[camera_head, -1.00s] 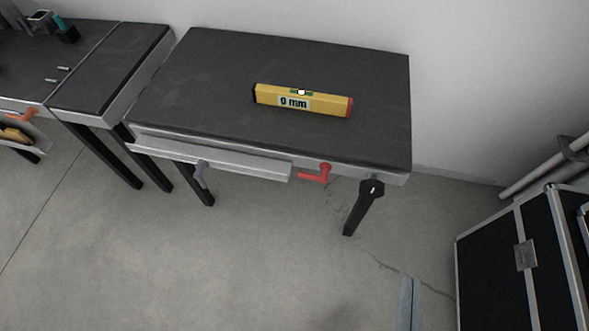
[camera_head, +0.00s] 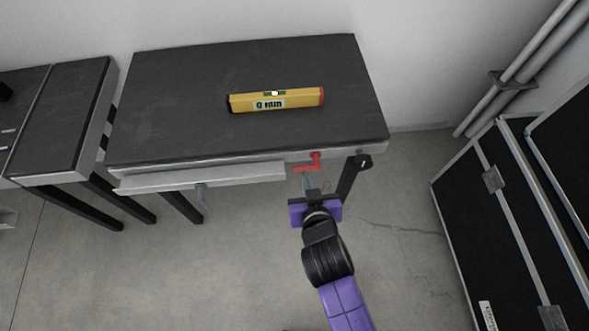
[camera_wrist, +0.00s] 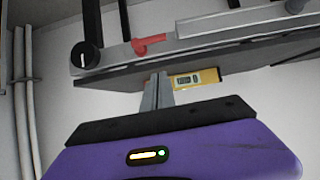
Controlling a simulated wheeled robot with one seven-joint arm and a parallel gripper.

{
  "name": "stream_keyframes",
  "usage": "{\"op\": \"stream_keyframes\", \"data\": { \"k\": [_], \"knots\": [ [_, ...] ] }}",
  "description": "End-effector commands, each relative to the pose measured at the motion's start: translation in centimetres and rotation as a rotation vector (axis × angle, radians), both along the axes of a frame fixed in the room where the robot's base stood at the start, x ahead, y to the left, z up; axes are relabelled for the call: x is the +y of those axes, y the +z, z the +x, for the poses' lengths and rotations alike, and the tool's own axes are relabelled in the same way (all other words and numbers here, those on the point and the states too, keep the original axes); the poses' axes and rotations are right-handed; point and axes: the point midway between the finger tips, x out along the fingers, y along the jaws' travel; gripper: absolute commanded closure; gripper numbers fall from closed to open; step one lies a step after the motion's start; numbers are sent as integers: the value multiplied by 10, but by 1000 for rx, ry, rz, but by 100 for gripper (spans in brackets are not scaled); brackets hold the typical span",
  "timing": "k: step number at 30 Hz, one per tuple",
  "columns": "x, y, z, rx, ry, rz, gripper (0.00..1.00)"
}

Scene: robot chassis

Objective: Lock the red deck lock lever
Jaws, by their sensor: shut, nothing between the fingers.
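The red deck lock lever (camera_head: 311,162) sits on the front edge of the dark-topped table (camera_head: 180,120), near its right end. Its handle points left in the head view. In the wrist view the lever (camera_wrist: 148,44) shows on the table's front rail, above the fingertips. My gripper (camera_head: 306,180) is just below and in front of the lever in the head view. Its grey fingers are shut with nothing between them, and they also show in the wrist view (camera_wrist: 158,76). I cannot tell whether the fingertips touch the lever.
A black knob (camera_head: 360,161) is right of the red lever. A yellow level (camera_head: 276,100) lies on the table. Black cases (camera_head: 490,220) stand at the right. Floor in front is clear.

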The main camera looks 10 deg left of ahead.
Motion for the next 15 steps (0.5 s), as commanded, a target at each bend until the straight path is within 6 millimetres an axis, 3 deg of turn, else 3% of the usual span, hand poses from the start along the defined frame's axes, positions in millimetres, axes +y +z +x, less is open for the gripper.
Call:
{"op": "stream_keyframes", "data": {
  "k": [15],
  "knots": [
    [0,-5,4,12,-12,7,100]
  ]
}}
